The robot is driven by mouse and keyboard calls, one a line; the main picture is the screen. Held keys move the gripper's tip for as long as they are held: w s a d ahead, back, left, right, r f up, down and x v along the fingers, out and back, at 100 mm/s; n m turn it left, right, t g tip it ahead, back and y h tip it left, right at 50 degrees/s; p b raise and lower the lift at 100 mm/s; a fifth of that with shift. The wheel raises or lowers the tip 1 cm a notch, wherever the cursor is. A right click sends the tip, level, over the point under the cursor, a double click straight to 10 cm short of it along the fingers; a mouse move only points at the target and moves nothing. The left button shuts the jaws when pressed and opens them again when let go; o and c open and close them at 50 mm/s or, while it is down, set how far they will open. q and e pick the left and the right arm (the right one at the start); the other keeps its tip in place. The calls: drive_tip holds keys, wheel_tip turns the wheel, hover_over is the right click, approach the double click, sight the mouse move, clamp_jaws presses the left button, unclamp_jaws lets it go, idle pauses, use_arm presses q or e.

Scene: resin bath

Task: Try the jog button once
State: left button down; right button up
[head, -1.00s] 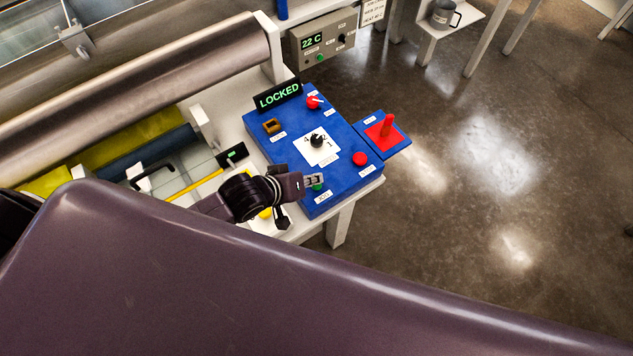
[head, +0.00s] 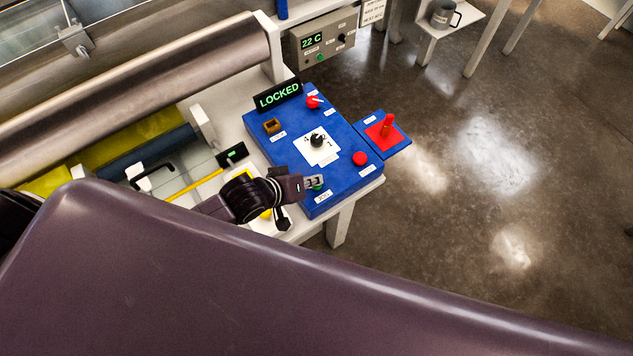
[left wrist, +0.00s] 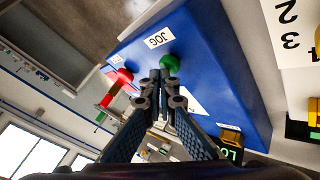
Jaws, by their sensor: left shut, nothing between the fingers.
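The blue control box (head: 348,180) stands on a pale table, and its sign (head: 278,95) reads LOCKED. The green jog button (head: 318,187) sits near the box's front corner by a white label. In the left wrist view the green button (left wrist: 170,63) shows beside the JOG label (left wrist: 159,38), just beyond my fingertips. My left gripper (head: 316,181) is shut and empty, its tips right at the button; I cannot tell whether they touch it. It also shows in the left wrist view (left wrist: 160,78). My right gripper is not in view.
The box also bears a red button (head: 360,158), a black dial (head: 317,140), a red switch (head: 313,102) and a brown piece (head: 271,126). A red lever (head: 388,124) stands on a side plate. A yellow-handled tool (head: 197,185) lies left of the box.

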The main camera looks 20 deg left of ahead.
use_arm(q)
drive_tip(key=shift+f, duration=0.35)
idle(0.3)
drive_tip(key=shift+r+p, duration=1)
drive_tip(key=shift+p, duration=0.15)
wheel_tip(320, 180, up, 5)
drive_tip(key=p, duration=0.5)
drive_tip(key=shift+r+p, duration=0.1)
drive_tip(key=shift+p, duration=0.3)
